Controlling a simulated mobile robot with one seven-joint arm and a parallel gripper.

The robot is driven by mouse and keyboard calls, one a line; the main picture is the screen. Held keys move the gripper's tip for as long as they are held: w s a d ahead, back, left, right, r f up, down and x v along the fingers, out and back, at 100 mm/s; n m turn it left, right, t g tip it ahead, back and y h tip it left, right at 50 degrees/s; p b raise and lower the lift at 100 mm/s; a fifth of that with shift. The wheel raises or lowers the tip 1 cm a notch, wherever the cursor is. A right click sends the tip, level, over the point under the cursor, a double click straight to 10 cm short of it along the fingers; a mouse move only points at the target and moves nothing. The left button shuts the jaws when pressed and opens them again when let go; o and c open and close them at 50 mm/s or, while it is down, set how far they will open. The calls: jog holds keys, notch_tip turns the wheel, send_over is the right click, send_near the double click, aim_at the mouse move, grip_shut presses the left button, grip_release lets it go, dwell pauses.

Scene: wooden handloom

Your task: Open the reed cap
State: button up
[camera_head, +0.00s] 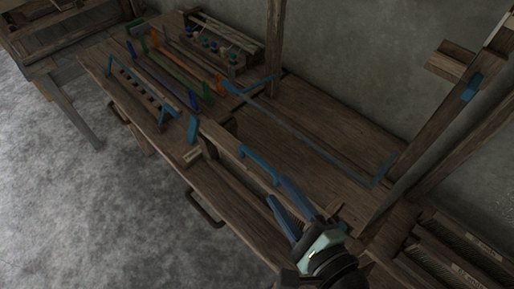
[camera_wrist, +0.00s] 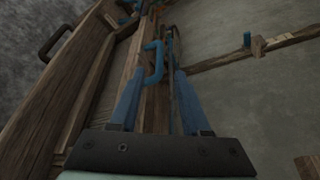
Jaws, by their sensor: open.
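A blue handle (camera_head: 258,162), bent at its ends, is fixed on a long wooden bar (camera_head: 228,146) on the loom bench. My gripper (camera_head: 277,190) has blue fingers and is open at the near right end of the handle. In the wrist view the handle (camera_wrist: 155,58) appears ahead of my gripper (camera_wrist: 161,76), between the fingers' lines. No contact is clear. My wrist and fingers hide the bar's near right end.
A rack of coloured bars (camera_head: 172,70) sits at the far left of the bench. A long blue rod (camera_head: 310,147) runs behind the bar. Wooden posts (camera_head: 425,145) rise at the right. A dark pull handle (camera_head: 204,209) sticks out from the front. The grey floor (camera_head: 80,215) is clear.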

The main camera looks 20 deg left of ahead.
aim_at(259, 163)
jog(key=x, duration=1.2)
jog(key=shift+f, duration=0.1)
grip_shut()
jog(key=shift+d, duration=0.1)
dwell(0.9)
